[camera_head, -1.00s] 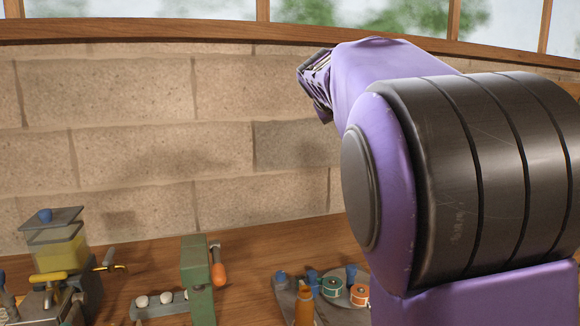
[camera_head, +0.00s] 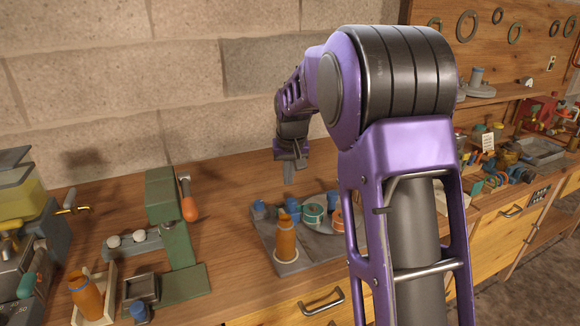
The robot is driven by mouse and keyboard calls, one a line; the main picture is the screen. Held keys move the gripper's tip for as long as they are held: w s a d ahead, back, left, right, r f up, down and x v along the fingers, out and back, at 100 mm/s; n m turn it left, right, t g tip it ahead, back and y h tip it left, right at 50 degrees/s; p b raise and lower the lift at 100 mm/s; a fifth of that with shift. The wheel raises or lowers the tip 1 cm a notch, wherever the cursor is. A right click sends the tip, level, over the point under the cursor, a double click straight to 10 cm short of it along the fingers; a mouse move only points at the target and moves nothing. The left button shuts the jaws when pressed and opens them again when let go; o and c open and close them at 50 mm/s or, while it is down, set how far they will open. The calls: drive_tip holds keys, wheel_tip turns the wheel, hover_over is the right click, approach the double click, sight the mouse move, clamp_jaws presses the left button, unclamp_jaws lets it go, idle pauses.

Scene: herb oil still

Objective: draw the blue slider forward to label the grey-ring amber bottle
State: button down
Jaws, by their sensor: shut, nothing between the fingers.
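An amber bottle (camera_head: 285,240) stands upright on a pale round seat on a grey plate (camera_head: 266,238) in the middle of the bench. Another amber bottle (camera_head: 86,298) stands in a pale tray at lower left; I cannot tell which has a grey ring. On the grey plate, behind the bottle, are a blue piece (camera_head: 260,209) at left and another blue piece (camera_head: 293,206) closer to the reels; I cannot tell which is the slider. My gripper (camera_head: 289,175) points down, shut and empty, above and behind the plate, apart from everything. My arm hides the plate's right part.
A teal reel (camera_head: 313,212) and an orange reel (camera_head: 337,218) sit on the plate. A green press (camera_head: 168,225) with an orange handle stands to the left. A still with a brass tap (camera_head: 72,208) is at far left. Bare bench lies between press and plate.

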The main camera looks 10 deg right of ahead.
sight(289, 210)
drive_tip(key=shift+x, duration=1.2)
drive_tip(key=shift+s+f, duration=0.1)
drive_tip(key=shift+s, duration=0.2)
drive_tip(key=shift+s+a+b, duration=0.1)
drive_tip(key=shift+s+b, duration=0.25)
drive_tip(key=shift+s, duration=1.3)
drive_tip(key=shift+s, duration=0.1)
